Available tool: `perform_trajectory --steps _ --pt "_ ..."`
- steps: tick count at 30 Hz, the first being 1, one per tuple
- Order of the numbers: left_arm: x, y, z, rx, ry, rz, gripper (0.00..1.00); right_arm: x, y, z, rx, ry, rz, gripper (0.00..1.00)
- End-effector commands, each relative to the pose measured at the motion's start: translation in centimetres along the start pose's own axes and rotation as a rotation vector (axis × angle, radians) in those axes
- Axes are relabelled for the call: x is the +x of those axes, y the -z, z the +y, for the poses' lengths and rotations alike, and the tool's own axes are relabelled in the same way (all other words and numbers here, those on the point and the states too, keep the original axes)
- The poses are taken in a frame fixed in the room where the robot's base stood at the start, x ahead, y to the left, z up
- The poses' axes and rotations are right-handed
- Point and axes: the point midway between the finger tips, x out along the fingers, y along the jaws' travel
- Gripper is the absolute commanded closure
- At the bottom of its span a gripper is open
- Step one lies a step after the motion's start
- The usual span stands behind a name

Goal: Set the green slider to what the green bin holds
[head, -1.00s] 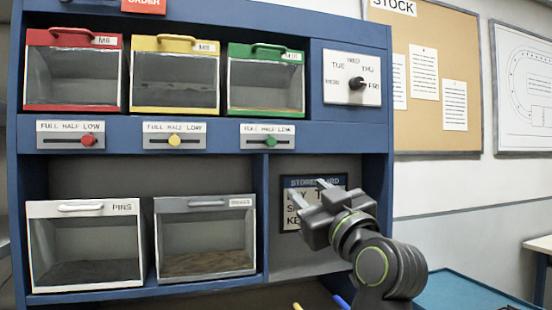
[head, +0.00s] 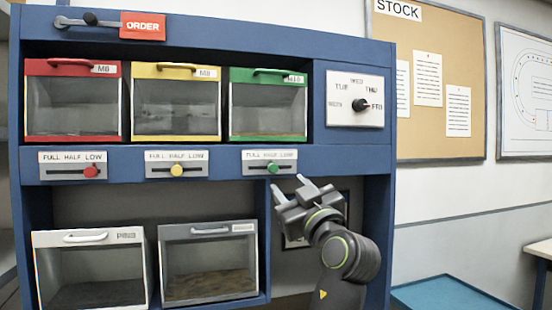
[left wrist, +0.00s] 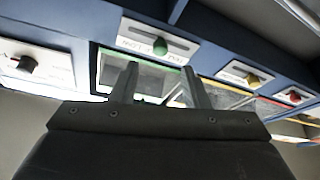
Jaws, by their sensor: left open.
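The green bin (head: 268,139) is at the right of the upper row, with a green frame and a clear front; I cannot make out its contents. Below it is the green slider (head: 274,168) on a white plate marked FULL HALF LOW. Its green knob stands near the middle of the slot, around HALF. My left gripper (head: 289,184) is open and empty, just below and right of the knob, apart from it. In the left wrist view the green knob (left wrist: 160,46) shows beyond and between the two fingertips (left wrist: 156,70). My right gripper is not in view.
Red (head: 91,171) and yellow (head: 177,170) sliders sit to the left, under the red and yellow bins. A day dial (head: 360,105) is at the right. White (head: 88,238) and grey (head: 209,230) bins stand below. A card behind my arm is mostly hidden.

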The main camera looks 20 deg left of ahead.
Motion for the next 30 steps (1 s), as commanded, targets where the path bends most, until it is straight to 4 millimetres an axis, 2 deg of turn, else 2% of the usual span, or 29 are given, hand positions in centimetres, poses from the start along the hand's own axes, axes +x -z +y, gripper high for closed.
perform_trajectory --steps 1,6,15,21,29,30 --pt "1.1 0.5 0.1 0.003 0.001 0.001 0.58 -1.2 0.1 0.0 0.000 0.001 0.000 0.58" --pt "3.6 0.4 0.1 0.005 0.001 0.000 0.58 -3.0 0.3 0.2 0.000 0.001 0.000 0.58" --pt "7.0 0.2 0.1 0.002 0.000 0.000 0.58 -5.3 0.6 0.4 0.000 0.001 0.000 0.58" --pt "7.8 0.0 0.0 0.000 0.000 0.000 0.58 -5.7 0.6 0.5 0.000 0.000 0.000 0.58" --pt "7.8 -0.1 0.0 0.000 0.000 0.000 0.58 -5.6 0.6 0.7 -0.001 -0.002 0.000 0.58" --pt "7.8 -0.1 0.0 0.000 0.000 -0.001 0.62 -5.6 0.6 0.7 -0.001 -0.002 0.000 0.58"
